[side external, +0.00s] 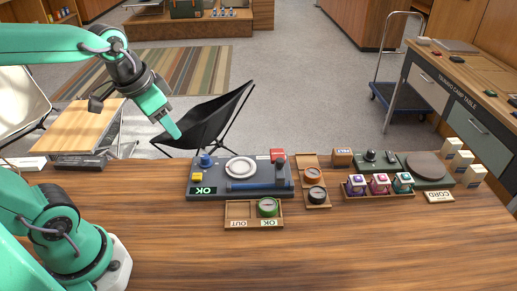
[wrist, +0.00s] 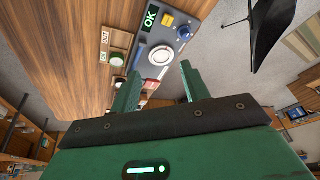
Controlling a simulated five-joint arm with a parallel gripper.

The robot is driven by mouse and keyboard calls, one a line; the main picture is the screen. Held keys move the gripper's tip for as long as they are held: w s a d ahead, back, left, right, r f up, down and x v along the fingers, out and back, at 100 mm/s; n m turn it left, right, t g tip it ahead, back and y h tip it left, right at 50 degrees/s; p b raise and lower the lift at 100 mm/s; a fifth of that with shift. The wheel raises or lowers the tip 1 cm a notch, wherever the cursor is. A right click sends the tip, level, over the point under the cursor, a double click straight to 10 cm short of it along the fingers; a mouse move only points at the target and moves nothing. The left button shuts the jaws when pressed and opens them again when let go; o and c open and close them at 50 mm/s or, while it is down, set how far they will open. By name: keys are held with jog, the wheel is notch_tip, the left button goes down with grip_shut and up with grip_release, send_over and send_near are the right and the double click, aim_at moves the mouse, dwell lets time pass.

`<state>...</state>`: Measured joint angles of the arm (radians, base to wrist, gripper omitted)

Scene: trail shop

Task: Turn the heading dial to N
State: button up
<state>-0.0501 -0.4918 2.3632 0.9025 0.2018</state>
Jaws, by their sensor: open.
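A dark grey panel (side external: 262,191) lies on the wooden table. It carries a round white dial (side external: 240,167), a blue knob (side external: 206,161), a yellow button (side external: 196,177), a red-topped part (side external: 277,156), a blue bar (side external: 257,185) and a green OK sign (side external: 203,190). No N mark is readable, and I cannot tell which round part is the heading dial. My gripper (side external: 175,132) is open and empty, above and left of the panel, touching nothing. In the wrist view the white dial (wrist: 159,56) shows beyond and between my open fingers (wrist: 160,88).
A wooden OUT/OK tray (side external: 239,211) holding a green round compass-like item (side external: 268,206) stands before the panel. Right of it are a tray with two round items (side external: 314,184), several small boxes (side external: 379,184) and a CORD sign (side external: 438,197). The table front is clear. A black chair (side external: 205,122) stands behind.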

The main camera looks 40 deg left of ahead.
jog(key=w+a+f+m+g, duration=0.2)
jog(key=w+a+f+m, duration=0.15)
jog(key=w, duration=0.35)
jog(key=m+g, duration=0.2)
send_over(205, 156)
notch_tip(205, 156, down, 9)
jog(key=shift+s+d+r, duration=0.1)
jog(key=shift+w+a+f, duration=0.2)
jog(key=shift+f, duration=0.25)
jog(key=shift+s+d+f, duration=0.1)
jog(key=shift+f, duration=3.8)
jog(key=c, duration=1)
